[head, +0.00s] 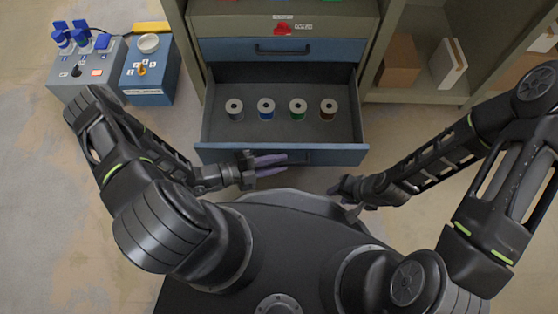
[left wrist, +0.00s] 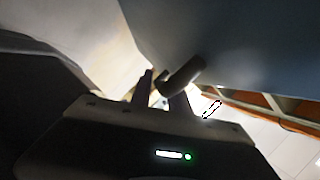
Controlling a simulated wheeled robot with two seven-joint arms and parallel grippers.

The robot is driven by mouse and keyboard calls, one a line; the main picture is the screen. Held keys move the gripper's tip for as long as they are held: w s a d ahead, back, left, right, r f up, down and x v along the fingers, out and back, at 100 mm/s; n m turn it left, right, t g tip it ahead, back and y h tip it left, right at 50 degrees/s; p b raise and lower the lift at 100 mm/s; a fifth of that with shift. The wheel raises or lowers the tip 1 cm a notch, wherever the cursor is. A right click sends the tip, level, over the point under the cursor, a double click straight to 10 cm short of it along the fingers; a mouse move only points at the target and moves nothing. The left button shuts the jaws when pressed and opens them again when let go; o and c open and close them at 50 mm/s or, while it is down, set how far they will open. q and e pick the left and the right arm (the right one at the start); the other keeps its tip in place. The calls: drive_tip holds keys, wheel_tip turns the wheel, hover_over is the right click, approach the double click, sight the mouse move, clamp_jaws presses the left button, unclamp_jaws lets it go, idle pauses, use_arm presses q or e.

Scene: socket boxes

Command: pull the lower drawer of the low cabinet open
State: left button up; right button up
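The lower drawer (head: 282,72) of the low cabinet is pulled well out, its inside plainly visible from above. Its blue front (head: 335,156) faces me. My left gripper (head: 275,165) is at that front, left of its middle, with two purple fingers apart. In the left wrist view, a dark handle (left wrist: 187,74) crosses close by the fingers (left wrist: 160,92), overlapping the right one; a bright gap shows between them. The head view hides most of the handle under the gripper. My right gripper (head: 342,188) is below the drawer's right corner, clear of it; its fingers are unclear.
A shut blue drawer (head: 340,49) is above. Grey and blue socket boxes (head: 150,88) stand left; open shelves (head: 425,95) are at right.

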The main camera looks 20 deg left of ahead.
use_arm(q)
drive_tip(key=p+v, duration=0.1)
drive_tip(key=v, duration=0.6)
drive_tip(key=shift+a+p, duration=0.1)
drive_tip(key=shift+p, duration=0.2)
